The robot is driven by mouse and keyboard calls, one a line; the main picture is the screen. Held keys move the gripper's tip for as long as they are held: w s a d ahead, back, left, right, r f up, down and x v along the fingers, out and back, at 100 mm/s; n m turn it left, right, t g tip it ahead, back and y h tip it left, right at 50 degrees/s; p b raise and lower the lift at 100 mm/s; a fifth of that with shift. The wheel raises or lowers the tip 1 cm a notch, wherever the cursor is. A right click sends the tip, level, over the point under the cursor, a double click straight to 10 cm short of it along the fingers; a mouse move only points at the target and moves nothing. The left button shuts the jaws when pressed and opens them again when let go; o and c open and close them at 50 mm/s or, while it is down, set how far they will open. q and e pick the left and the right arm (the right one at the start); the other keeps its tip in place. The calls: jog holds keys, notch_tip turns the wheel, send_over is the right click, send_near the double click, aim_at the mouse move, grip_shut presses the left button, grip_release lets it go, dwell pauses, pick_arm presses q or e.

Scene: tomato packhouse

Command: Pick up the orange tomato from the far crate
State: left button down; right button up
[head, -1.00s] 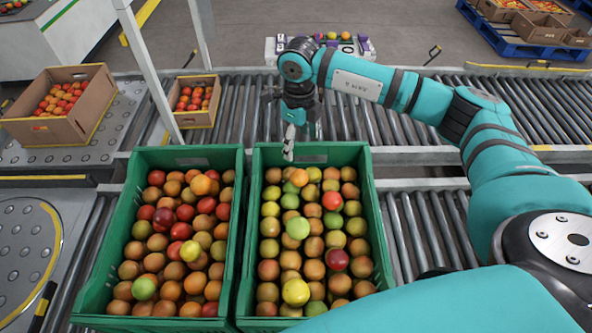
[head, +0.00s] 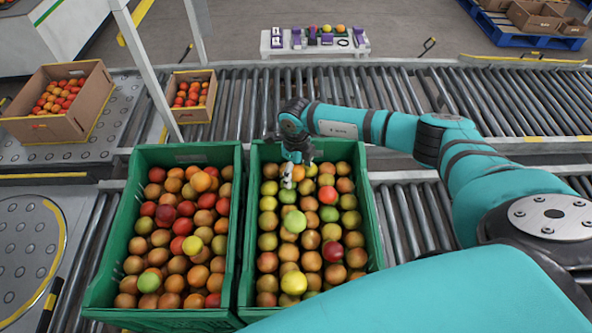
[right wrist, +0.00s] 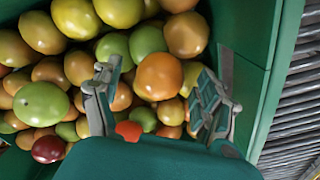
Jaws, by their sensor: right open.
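Two green crates full of tomatoes stand side by side: a left crate (head: 92,270) and a right crate (head: 370,215). My right gripper (head: 287,182) hangs over the back part of the right crate, pointing down. In the right wrist view its two fingers (right wrist: 156,88) are spread wide. An orange tomato (right wrist: 158,76) lies between and below them, among green and brownish tomatoes; I cannot tell whether the fingers touch it. In the head view the gripper partly covers this spot. Another orange tomato (head: 200,182) lies on top in the left crate. My left gripper is not in view.
The right crate's green wall (right wrist: 250,100) runs close to the right finger. A roller conveyor (head: 400,100) passes behind the crates. Cardboard boxes of tomatoes (head: 50,127) stand at the left. A small white bench (head: 315,48) with several items stands at the back.

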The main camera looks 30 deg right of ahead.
jog(key=shift+c, duration=0.4)
jog(key=c, duration=0.8)
jog(key=shift+c, duration=0.2)
